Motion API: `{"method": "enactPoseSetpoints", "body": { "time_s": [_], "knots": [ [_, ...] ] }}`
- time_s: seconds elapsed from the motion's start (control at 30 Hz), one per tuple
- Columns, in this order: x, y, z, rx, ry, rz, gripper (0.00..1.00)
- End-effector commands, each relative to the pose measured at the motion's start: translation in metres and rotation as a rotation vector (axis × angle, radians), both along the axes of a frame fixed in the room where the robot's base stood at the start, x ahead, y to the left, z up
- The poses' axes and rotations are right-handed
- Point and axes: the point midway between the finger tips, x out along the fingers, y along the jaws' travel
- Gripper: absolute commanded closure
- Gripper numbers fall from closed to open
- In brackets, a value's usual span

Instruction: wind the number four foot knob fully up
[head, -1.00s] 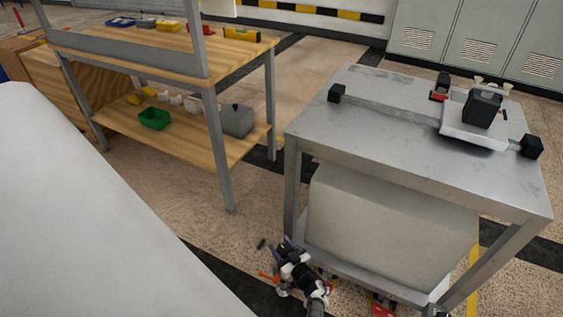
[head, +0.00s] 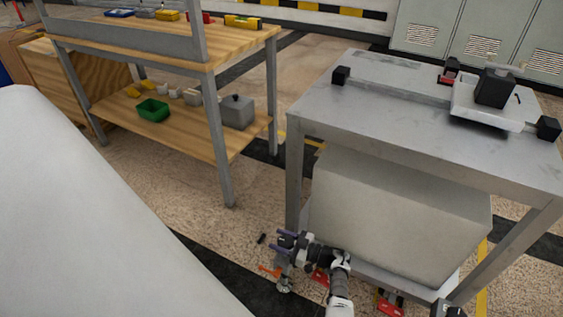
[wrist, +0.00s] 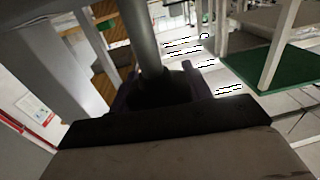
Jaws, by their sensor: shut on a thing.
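My gripper (head: 287,241) is low at the front left leg of the grey metal table, its purple fingers pointing left. In the wrist view the fingers (wrist: 158,88) sit on either side of a dark knob (wrist: 158,92), with a grey round post (wrist: 138,35) rising from it. The gripper is shut on this knob. In the head view the gripper hides the knob, and a round foot pad (head: 284,286) shows on the floor below. No number can be read on the knob.
The metal table (head: 420,125) stands over a large pale block (head: 400,205). Red parts (head: 390,303) lie low along its front. An orange piece (head: 268,270) and a small black piece (head: 262,238) are near the gripper. A wooden workbench (head: 150,48) stands to the left.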

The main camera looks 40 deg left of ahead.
Motion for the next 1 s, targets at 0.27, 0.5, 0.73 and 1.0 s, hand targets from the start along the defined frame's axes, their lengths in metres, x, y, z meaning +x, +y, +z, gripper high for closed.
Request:
{"method": "enactPoseSetpoints", "body": {
  "time_s": [0.27, 0.5, 0.73, 1.0],
  "knots": [
    [-0.0023, -0.0013, -0.0067, 0.0, -0.003, 0.216, 0.74],
    [-0.005, -0.0022, -0.0037, 0.0, 0.0, 0.332, 0.74],
    [-0.0064, -0.0027, -0.0011, 0.001, 0.001, 0.381, 0.74],
    [-0.0071, -0.0028, 0.0003, 0.002, 0.002, 0.39, 0.74]
  ]
}}
